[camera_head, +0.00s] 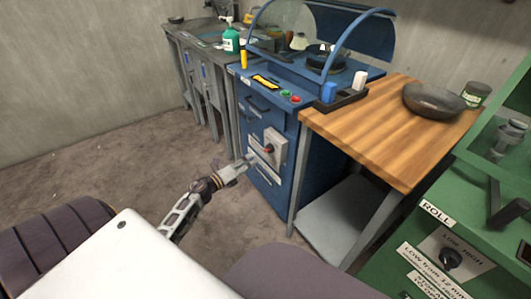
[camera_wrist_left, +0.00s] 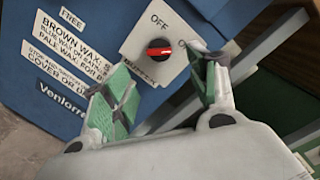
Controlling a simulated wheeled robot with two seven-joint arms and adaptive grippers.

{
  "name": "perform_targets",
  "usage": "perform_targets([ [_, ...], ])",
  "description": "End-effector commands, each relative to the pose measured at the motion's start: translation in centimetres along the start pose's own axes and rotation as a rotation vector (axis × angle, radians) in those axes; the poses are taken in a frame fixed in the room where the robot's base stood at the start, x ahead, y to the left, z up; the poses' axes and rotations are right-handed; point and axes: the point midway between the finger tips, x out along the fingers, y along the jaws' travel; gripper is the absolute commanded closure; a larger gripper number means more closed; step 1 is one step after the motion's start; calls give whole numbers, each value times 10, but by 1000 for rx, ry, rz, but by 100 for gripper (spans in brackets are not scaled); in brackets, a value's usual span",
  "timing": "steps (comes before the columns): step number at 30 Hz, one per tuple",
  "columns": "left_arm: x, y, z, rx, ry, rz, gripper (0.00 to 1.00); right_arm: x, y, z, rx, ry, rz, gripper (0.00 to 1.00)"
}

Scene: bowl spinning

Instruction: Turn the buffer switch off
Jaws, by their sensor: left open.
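The buffer switch is a light grey box (camera_head: 272,146) on the front of the blue cabinet, with a red-topped black knob (camera_head: 267,149). In the left wrist view the knob (camera_wrist_left: 159,48) shows between and beyond the fingers, its red bar lying nearly level. My left gripper (camera_head: 251,158) is open and empty in front of the switch. Its green-padded fingers (camera_wrist_left: 163,88) appear apart from the knob. My right gripper is not in view.
White labels (camera_wrist_left: 70,60) are beside the switch on the blue cabinet (camera_head: 262,190). A wooden-topped table (camera_head: 375,125) with a dark bowl (camera_head: 433,101) stands at right, its metal leg near the switch. Green machinery (camera_head: 450,215) is at lower right. Floor at left is clear.

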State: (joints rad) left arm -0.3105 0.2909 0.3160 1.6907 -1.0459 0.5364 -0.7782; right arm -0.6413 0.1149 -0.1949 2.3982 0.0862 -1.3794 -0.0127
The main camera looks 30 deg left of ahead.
Motion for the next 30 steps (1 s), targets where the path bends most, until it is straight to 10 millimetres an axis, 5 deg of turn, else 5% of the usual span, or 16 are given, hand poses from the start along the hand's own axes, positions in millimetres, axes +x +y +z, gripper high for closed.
perform_targets([
  [30, 90, 0, 0, 1, 0, -1, 41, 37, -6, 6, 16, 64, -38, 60],
])
